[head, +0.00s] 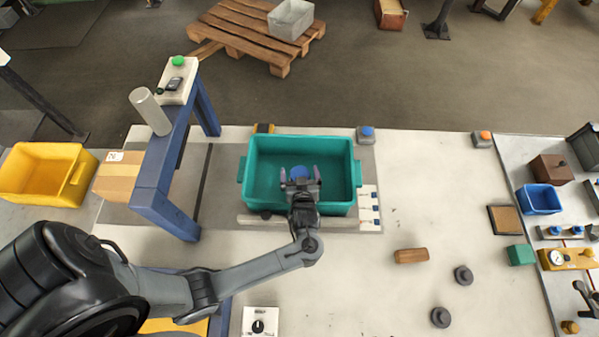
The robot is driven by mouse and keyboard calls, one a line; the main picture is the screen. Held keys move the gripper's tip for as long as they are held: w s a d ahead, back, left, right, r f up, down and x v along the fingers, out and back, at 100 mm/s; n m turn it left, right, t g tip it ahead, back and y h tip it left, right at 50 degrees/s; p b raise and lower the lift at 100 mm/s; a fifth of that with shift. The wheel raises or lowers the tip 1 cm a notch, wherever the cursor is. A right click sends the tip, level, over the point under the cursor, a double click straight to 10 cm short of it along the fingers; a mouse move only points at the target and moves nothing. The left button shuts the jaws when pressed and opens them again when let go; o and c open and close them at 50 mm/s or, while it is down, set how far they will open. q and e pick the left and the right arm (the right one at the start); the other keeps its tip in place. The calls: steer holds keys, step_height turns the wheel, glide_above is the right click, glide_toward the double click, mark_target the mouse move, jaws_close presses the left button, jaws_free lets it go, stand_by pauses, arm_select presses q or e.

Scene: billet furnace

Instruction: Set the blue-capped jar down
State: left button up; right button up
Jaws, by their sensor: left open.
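The blue-capped jar (299,171) shows only as its round blue cap, inside the teal bin (256,146). My left gripper (300,177) reaches over the bin's front wall, with its fingers open on either side of the cap. Whether the fingers touch the jar cannot be told. The jar's body, and whether it rests on the bin floor, are hidden by the cap and gripper. My right gripper is not in view.
A blue frame (160,165) stands left of the bin, with a grey cylinder (150,111) by its top. A wooden block (410,255) and dark round knobs (463,275) lie to the right. The pale table right of the bin is mostly clear.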

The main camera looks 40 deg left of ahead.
arm_select(q)
steer(key=shift+s+f+p, duration=0.15)
steer(key=shift+s+p, duration=0.05)
steer(key=shift+p, duration=0.15)
steer(key=v, duration=1.2)
steer(key=shift+r, duration=0.4)
steer(key=s+a+r+m+h+p, duration=0.35)
steer(key=a+r+p, duration=0.4)
steer(key=p, duration=0.25)
steer(key=s+d+r+m+g+h+p, duration=0.1)
steer(key=s+d+r+m+g+h, duration=0.4)
steer(key=s+d+r+m+h, duration=0.1)
steer(key=shift+s+d+r+m+h+p, duration=0.35)
steer(key=shift+s+d+r+m, duration=0.5)
steer(key=shift+s+r, duration=0.6)
